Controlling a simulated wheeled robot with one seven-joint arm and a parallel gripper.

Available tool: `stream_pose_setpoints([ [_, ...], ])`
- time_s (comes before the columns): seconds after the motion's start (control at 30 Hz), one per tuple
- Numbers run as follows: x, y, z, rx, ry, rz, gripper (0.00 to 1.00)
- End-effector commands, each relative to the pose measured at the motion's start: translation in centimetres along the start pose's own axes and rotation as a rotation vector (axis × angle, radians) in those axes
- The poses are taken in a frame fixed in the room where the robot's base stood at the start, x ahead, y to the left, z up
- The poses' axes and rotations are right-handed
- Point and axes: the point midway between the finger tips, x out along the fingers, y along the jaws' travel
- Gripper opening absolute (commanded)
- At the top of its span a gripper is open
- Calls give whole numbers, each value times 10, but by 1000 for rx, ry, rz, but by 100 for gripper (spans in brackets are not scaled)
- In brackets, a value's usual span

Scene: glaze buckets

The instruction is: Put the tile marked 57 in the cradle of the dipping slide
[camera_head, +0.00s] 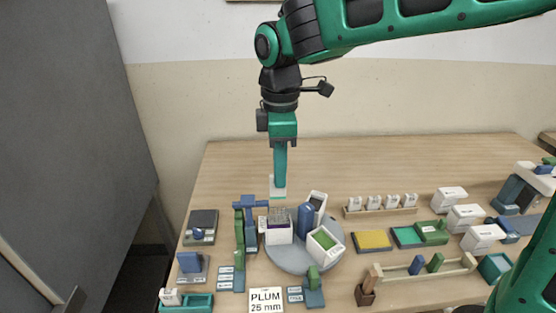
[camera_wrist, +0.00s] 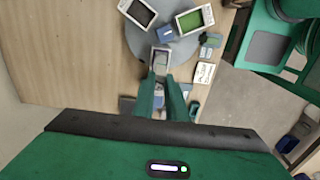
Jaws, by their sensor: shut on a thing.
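My gripper (camera_head: 279,183) is shut on a pale tile (camera_head: 277,193), held upright above the table behind the turntable. The number on the tile cannot be read. The fingertips also show in the wrist view (camera_wrist: 161,76), above a white bucket. A blue and green upright stand (camera_head: 239,222), which looks like the dipping slide, stands left of the turntable. Its blue crossbar reaches toward the white bucket of purple glaze (camera_head: 279,235). I cannot make out a cradle clearly. The held tile is behind and above that bucket, apart from the stand.
The grey turntable (camera_head: 290,262) also bears a dark-glaze bucket (camera_head: 317,201), a green-glaze bucket (camera_head: 325,243) and a blue block (camera_head: 305,220). A sign (camera_head: 266,300) reads PLUM 25 mm. A rack (camera_head: 380,210) holds several white tiles at right. The table's back is clear.

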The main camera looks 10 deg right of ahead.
Motion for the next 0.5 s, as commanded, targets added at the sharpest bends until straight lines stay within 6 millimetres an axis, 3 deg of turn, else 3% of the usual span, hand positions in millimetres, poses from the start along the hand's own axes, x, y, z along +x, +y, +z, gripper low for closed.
stream_pose_setpoints([
  [0.5,30,0,2,1,-1,-2,0],
])
